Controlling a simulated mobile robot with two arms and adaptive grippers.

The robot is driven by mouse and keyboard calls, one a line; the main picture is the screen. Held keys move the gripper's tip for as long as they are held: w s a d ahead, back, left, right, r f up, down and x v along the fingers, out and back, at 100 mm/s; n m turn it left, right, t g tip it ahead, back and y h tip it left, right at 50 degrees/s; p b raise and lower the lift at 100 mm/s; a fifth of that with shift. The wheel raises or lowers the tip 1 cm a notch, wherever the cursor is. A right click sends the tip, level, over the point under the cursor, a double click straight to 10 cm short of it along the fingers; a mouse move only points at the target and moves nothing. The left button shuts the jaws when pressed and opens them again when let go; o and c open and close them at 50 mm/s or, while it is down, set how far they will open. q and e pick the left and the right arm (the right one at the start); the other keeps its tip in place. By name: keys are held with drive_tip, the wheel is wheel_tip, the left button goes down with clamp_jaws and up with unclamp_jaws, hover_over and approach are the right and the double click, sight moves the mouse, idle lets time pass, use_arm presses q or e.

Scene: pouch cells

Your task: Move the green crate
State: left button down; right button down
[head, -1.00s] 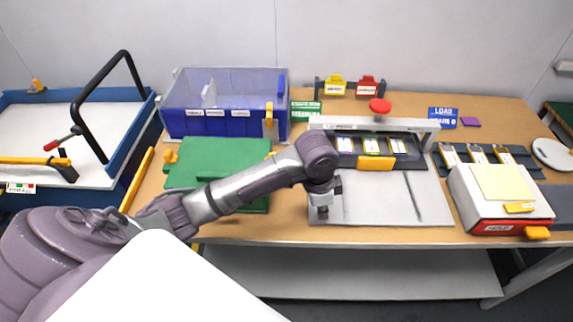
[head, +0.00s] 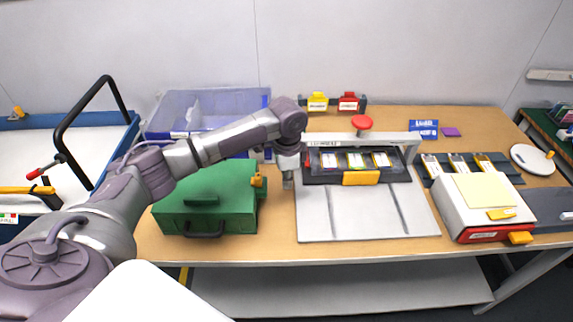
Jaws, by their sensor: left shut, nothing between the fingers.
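The green crate (head: 225,205) sits on the table left of centre in the head view. Its green lid is closed, with a handle on top and a dark handle on its front face. My left arm crosses over its back part and hides some of the lid. My left gripper (head: 288,183) points down just to the right of the crate, beside an orange latch (head: 257,180). The gripper is shut and empty, apart from the crate as far as I can see. My right gripper is not in view.
A grey press fixture (head: 362,218) with a red knob (head: 362,122) stands right of the gripper. A clear blue bin (head: 235,103) is behind the crate. A blue-rimmed cart (head: 125,133) is at the left. A white and red box (head: 462,215) stands at the right.

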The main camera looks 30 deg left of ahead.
use_arm(q)
drive_tip(key=shift+s+a+f+p, duration=0.35)
drive_tip(key=shift+s+a, duration=0.1)
drive_tip(key=shift+a, duration=0.15)
drive_tip(key=shift+s+a+f+p, duration=0.2)
drive_tip(key=shift+s+a+p, duration=0.2)
drive_tip(key=shift+a, duration=0.2)
drive_tip(key=shift+s+a, duration=0.4)
drive_tip(key=shift+w, duration=0.1)
